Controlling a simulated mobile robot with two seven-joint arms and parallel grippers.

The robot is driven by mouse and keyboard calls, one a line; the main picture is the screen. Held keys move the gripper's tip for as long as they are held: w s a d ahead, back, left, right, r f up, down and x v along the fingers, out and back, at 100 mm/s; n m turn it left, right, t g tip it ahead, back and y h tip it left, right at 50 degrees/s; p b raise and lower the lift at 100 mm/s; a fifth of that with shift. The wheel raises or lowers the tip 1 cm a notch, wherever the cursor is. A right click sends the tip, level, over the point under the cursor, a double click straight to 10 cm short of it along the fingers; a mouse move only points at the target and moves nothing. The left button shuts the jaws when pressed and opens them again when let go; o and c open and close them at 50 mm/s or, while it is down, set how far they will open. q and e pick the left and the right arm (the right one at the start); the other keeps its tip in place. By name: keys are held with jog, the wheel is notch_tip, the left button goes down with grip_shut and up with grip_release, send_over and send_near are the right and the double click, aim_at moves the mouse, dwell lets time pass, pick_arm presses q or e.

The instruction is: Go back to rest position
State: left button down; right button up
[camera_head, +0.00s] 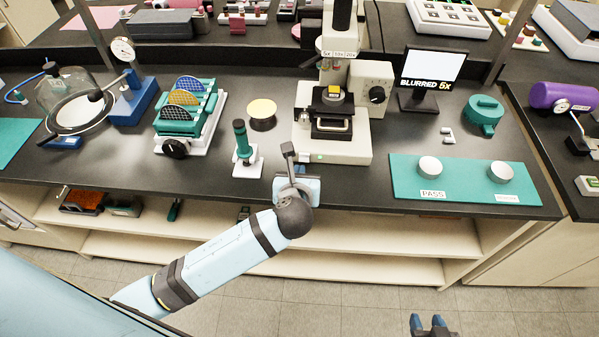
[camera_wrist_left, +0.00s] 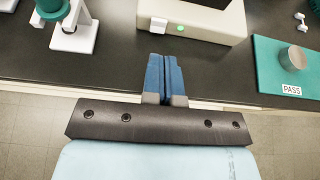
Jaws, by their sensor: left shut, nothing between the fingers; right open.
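My left gripper (camera_head: 300,169) is at the front edge of the black bench, just in front of the microscope (camera_head: 345,149). In the left wrist view its blue fingers (camera_wrist_left: 165,75) are pressed together, with nothing between them. The fingers point at the white microscope base (camera_wrist_left: 205,20) and are apart from it. My right gripper (camera_head: 427,322) shows at the bottom edge of the head view, low in front of the bench. Its two blue fingertips are apart and nothing is between them. Most of the right arm is out of view.
A teal mat (camera_head: 465,188) bears two silver cylinders and a PASS label. A green-handled tool (camera_head: 241,141) stands left of the microscope. A monitor (camera_head: 432,70) reads "BLURRED 5X". Open shelves (camera_head: 370,268) lie under the bench. The tiled floor (camera_head: 240,310) in front is clear.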

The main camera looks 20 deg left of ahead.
dwell(0.3)
pick_arm(q)
jog(key=s+a+f+n+h, duration=0.1)
jog(key=s+f+n, duration=0.3)
jog(key=n, duration=0.6)
jog(key=s+a+f+n+g+h, duration=0.1)
jog(key=s+f+n+h, duration=0.2)
jog(key=s+f+n, duration=0.2)
jog(key=s+a+f+n+h, duration=0.1)
jog(key=s+f+n+h, duration=0.1)
jog(key=s+f+n, duration=0.3)
jog(key=s+n, duration=0.4)
jog(key=n, duration=0.5)
jog(key=shift+s+f+n+h, duration=0.2)
jog(key=shift+s+n+h, duration=0.1)
jog(key=shift+n+h, duration=0.1)
